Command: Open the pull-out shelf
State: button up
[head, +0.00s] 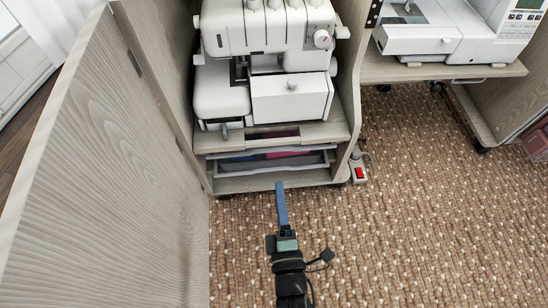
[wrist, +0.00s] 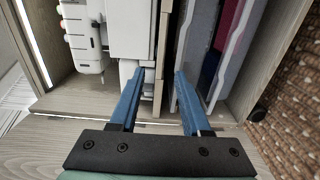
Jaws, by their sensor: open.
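The pull-out shelf (head: 228,142) looks to be the light wood board under the white sewing machine (head: 268,60), with a cutout in its front edge. It appears pushed in. In the wrist view, turned on its side, the shelf's edge (wrist: 161,60) runs upright between the fingertips. My gripper (head: 280,186) has blue fingers and is in front of the cabinet, below the shelf in the head view. In the wrist view my gripper (wrist: 159,74) is open and empty, one finger to each side of the board. I cannot tell whether either finger touches it.
Below the shelf is a grey-rimmed tray (head: 228,170) with folded fabrics. An open wood door (head: 120,190) stands at left. A power strip with a red switch (head: 359,172) lies right of the cabinet. The brown carpet (head: 430,220) is clear at right.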

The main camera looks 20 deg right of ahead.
aim_at(273, 145)
jog(key=b+x, duration=0.5)
jog(key=x, duration=0.7)
jog(key=shift+w+d+f, duration=0.1)
jog(key=shift+w+f, duration=0.05)
jog(key=shift+w, duration=0.25)
grip_shut()
dwell(0.8)
